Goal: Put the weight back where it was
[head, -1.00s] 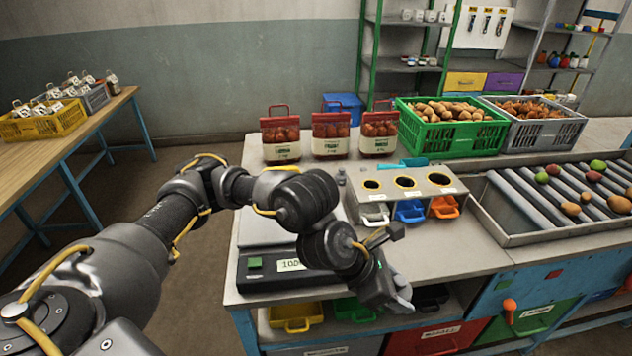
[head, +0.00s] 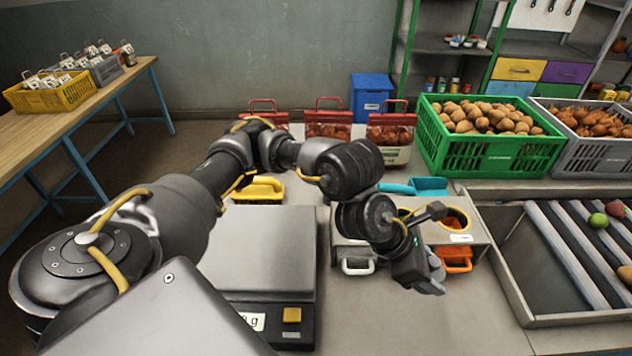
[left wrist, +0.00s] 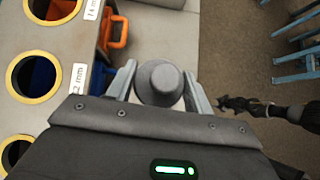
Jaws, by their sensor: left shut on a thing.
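My left gripper (head: 430,275) is over the bench in front of the hole gauge box. In the left wrist view, my left gripper (left wrist: 160,88) is shut on a grey round weight (left wrist: 160,77) with a knob on top, held between its two fingers. In the head view the wrist and fingers hide most of the weight. The scale (head: 262,250) is to the left of the gripper, its plate bare where visible; its partly hidden display ends in "0 g". In the left wrist view, a dark arm, probably mine, reaches in at the right; its gripper (left wrist: 235,103) is too small to read.
The gauge box (head: 470,232) has yellow-rimmed holes and coloured drawers, including an orange one (head: 455,258). A teal scoop (head: 415,187) lies behind it. Red-topped sacks (head: 390,135), a green potato crate (head: 490,150) and a roller tray (head: 520,300) surround it. Bench in front is clear.

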